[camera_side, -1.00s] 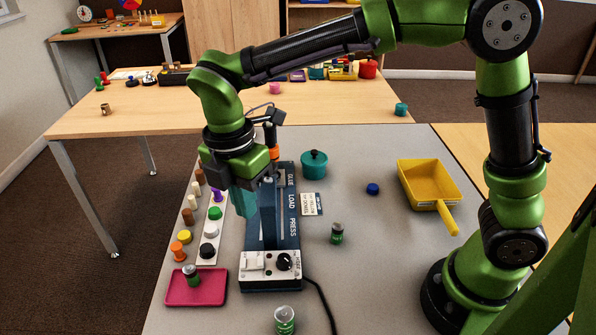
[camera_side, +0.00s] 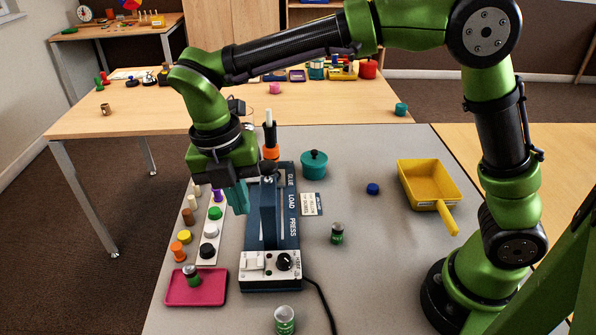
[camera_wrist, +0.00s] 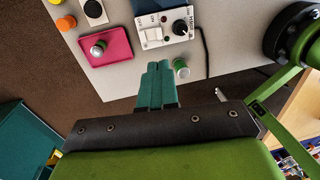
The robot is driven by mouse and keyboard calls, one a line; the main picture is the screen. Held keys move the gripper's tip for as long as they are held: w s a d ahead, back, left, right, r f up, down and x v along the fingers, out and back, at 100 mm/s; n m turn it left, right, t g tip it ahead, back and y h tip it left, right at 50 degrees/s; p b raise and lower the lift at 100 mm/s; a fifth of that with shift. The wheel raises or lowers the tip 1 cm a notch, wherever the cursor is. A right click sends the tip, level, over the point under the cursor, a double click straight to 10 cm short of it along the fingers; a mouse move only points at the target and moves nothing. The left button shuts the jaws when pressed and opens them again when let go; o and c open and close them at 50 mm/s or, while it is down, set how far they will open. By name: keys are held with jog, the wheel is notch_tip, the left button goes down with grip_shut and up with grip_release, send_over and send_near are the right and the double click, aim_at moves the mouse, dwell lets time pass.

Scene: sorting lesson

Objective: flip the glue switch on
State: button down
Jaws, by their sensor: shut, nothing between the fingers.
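The blue press machine (camera_side: 285,240) stands on the grey mat, lettered GLUE, LOAD and PRESS. Its white control panel (camera_side: 270,266) at the near end carries a pale rocker switch (camera_side: 252,262) and a black knob (camera_side: 284,262). Which way the rockers are set is too small to tell. My gripper (camera_side: 238,205) has teal fingers, shut and empty, pointing down left of the press arm, above and behind the panel. The fingers also show in the wrist view (camera_wrist: 158,72).
A pink tray (camera_side: 196,292) with a small green jar is left of the panel. A strip of coloured knobs (camera_side: 207,252) runs along the left. Green jars stand right (camera_side: 337,234) and in front (camera_side: 285,320). An orange-capped bottle (camera_side: 270,145) stands behind. A black cable runs right.

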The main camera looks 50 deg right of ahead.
aim_at(261, 261)
jog(key=f, duration=0.4)
jog(key=s+d+f, duration=0.1)
jog(key=f, duration=0.8)
jog(key=shift+s+d, duration=0.15)
jog(key=shift+s+d+f, duration=0.1)
jog(key=shift+d+f, duration=0.1)
jog(key=shift+f, duration=0.15)
jog(key=shift+a, duration=0.1)
jog(key=shift+w+a+r, duration=0.3)
jog(key=shift+w+a, duration=0.25)
